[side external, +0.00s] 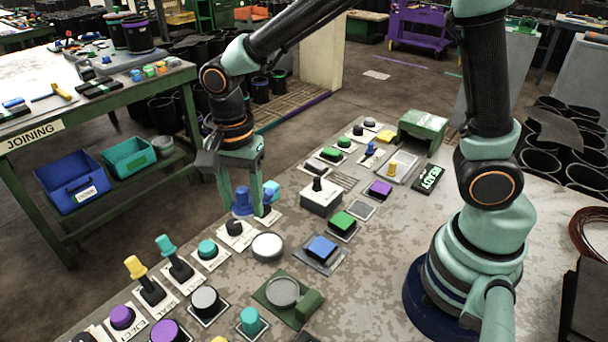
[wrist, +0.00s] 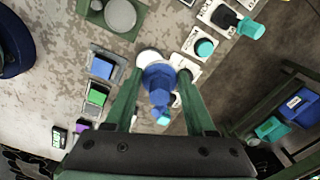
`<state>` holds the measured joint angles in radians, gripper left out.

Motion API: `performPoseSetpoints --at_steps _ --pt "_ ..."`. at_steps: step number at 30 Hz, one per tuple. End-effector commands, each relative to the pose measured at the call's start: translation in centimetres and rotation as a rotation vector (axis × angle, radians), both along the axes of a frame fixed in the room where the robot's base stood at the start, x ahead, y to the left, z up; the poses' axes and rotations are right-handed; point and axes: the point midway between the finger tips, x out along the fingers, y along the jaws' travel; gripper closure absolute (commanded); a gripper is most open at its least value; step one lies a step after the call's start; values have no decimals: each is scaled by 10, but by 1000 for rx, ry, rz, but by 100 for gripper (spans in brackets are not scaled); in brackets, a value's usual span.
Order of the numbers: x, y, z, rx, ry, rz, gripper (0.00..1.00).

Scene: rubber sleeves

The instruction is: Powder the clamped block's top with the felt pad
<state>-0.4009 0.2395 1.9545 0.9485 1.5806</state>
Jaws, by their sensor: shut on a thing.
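My gripper (side external: 243,208) points down over the grey bench, its fingers on either side of a blue piece (side external: 242,200). In the wrist view the blue piece (wrist: 158,78) sits between the fingertips of my gripper (wrist: 160,74). I cannot tell if it is the felt pad's handle; no felt face shows. A green holder (side external: 309,306) with a round grey top (side external: 283,291) stands nearer the camera, right of my gripper; it also shows at the top of the wrist view (wrist: 120,14). I cannot tell for sure whether this is the clamped block.
A pale round disc (side external: 267,246) and a dark knob (side external: 234,228) are close to my gripper. Several buttons and levers crowd the bench. A black-knobbed white box (side external: 321,198) rises farther right. Bare bench lies at right.

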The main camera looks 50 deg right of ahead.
Motion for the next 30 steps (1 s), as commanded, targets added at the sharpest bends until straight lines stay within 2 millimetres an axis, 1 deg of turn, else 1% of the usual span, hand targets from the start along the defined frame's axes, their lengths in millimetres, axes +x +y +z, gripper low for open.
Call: performPoseSetpoints --at_steps 1,3,6,9,14,24,30 --pt "-2 -11 -13 -3 6 -5 89" --pt "-3 -21 -27 -2 5 -4 89" --pt "-5 -31 -40 -1 2 -3 89" --pt "-7 -36 -48 0 0 0 89" --pt "-7 -37 -59 -1 2 1 89" --pt "-7 -36 -92 -1 3 1 89" --pt "-7 -36 -103 0 0 1 89"
